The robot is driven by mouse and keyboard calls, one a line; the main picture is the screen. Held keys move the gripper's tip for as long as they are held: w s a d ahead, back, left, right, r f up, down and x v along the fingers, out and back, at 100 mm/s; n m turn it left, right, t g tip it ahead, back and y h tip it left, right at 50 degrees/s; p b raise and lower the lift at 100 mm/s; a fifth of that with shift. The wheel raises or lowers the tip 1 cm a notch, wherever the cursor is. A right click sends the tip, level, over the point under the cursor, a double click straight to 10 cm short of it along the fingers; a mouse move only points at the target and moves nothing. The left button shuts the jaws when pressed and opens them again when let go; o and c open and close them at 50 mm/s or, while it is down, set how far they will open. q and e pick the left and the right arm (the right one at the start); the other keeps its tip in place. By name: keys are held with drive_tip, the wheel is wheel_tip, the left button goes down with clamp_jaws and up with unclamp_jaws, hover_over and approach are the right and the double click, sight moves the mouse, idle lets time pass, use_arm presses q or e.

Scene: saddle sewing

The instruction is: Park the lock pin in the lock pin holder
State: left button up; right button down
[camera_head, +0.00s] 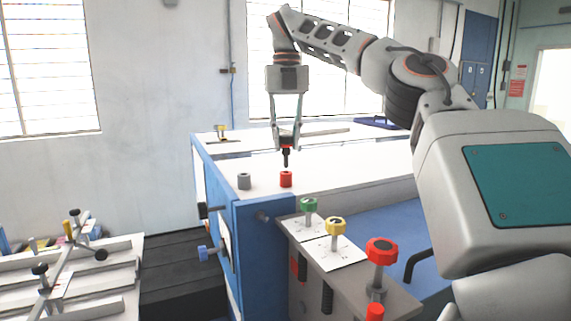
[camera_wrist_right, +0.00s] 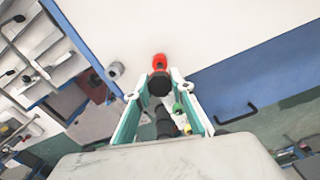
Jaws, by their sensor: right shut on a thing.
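My right gripper (camera_head: 287,142) hangs pointing down over the white top of the blue bench and is shut on the lock pin (camera_head: 286,158), a dark pin with a red band at the fingertips. The pin looks upright, its lower end a little above a short red cylinder (camera_head: 286,179), which seems to be the lock pin holder. In the wrist view the dark pin (camera_wrist_right: 159,84) shows between the fingers of my right gripper (camera_wrist_right: 161,82), with the red cylinder (camera_wrist_right: 159,62) just beyond it. Any gap between them is hard to judge there. My left gripper is out of view.
A grey cylinder (camera_head: 244,181) stands left of the red one. Green (camera_head: 308,204), yellow (camera_head: 336,225) and red (camera_head: 381,250) knobs stand on a ledge in front. The bench top (camera_head: 350,165) right of the red cylinder is clear. A rack (camera_head: 80,275) stands at lower left.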

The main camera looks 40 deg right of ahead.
drive_tip(key=shift+r, duration=2)
